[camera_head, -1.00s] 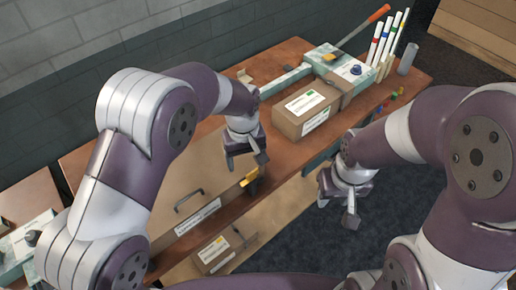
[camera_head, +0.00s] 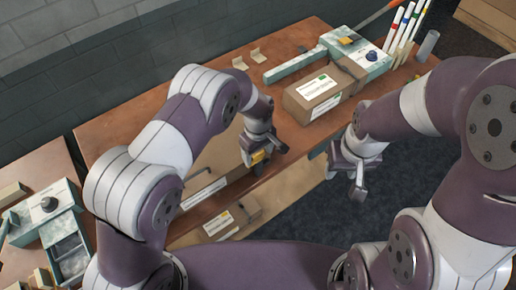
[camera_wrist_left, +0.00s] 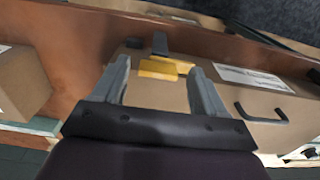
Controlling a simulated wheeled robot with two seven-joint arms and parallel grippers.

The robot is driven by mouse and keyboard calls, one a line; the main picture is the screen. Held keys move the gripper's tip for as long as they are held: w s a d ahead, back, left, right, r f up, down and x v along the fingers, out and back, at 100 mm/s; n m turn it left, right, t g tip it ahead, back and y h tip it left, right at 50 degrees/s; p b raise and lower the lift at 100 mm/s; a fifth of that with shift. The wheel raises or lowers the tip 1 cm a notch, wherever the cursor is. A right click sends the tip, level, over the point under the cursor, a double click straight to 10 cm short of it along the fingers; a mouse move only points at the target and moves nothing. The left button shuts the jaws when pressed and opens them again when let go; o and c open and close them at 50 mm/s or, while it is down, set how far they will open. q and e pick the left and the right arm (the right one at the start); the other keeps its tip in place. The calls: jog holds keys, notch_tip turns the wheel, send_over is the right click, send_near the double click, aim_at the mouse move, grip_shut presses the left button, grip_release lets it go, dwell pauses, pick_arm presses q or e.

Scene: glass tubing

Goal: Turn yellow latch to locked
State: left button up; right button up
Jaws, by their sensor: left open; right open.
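The yellow latch (camera_wrist_left: 160,69) shows in the left wrist view on the brown front of a drawer or box, with a dark bar beside it. My left gripper (camera_wrist_left: 162,65) is open, and its two fingers appear on either side of the latch, with gaps visible. I cannot tell how deep the fingers reach around it. My right gripper (camera_head: 357,178) is open and empty over the dark floor.
On the wooden table (camera_head: 175,98) are a cardboard box (camera_head: 318,98), a pale device with a blue knob (camera_head: 372,56) and upright tubes (camera_head: 405,35). Another pale device (camera_head: 50,206) stands at left.

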pick_arm(q)
jog(key=shift+f, duration=0.15)
jog(key=shift+w+d+f, duration=0.1)
jog(key=shift+w, duration=0.05)
jog(key=c, duration=1.1)
jog(key=shift+o, duration=0.2)
